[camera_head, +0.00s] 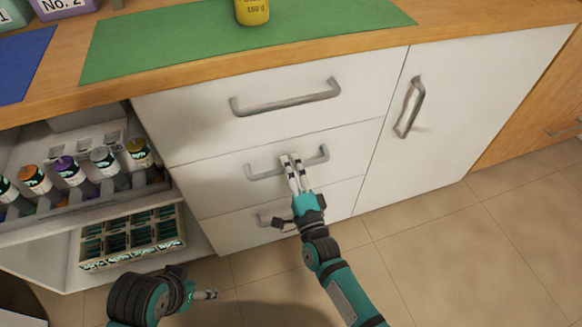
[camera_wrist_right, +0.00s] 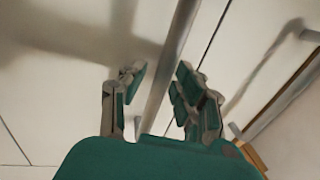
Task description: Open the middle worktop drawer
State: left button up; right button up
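The middle worktop drawer (camera_head: 220,187) is a white front between two other drawer fronts, and it looks flush with them. Its grey bar handle (camera_head: 262,172) runs across it. My right gripper (camera_head: 290,158) is at the middle of this handle, its fingers hiding part of the bar. In the right wrist view, the handle (camera_wrist_right: 170,75) passes between the two fingertips of my right gripper (camera_wrist_right: 157,82), with gaps showing on both sides. That gripper is open. My left gripper (camera_head: 212,295) is low over the floor, away from the drawers; its finger opening is unclear.
The top drawer's handle (camera_head: 285,104) is above, and the bottom drawer's handle (camera_head: 270,218) is partly hidden by my right gripper. A white cupboard door (camera_head: 470,110) is at right. An open shelf with several bottles (camera_head: 70,170) is at left. The floor (camera_head: 460,250) in front is clear.

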grip_shut()
jog(key=shift+s+f, duration=0.1)
dwell(0.4)
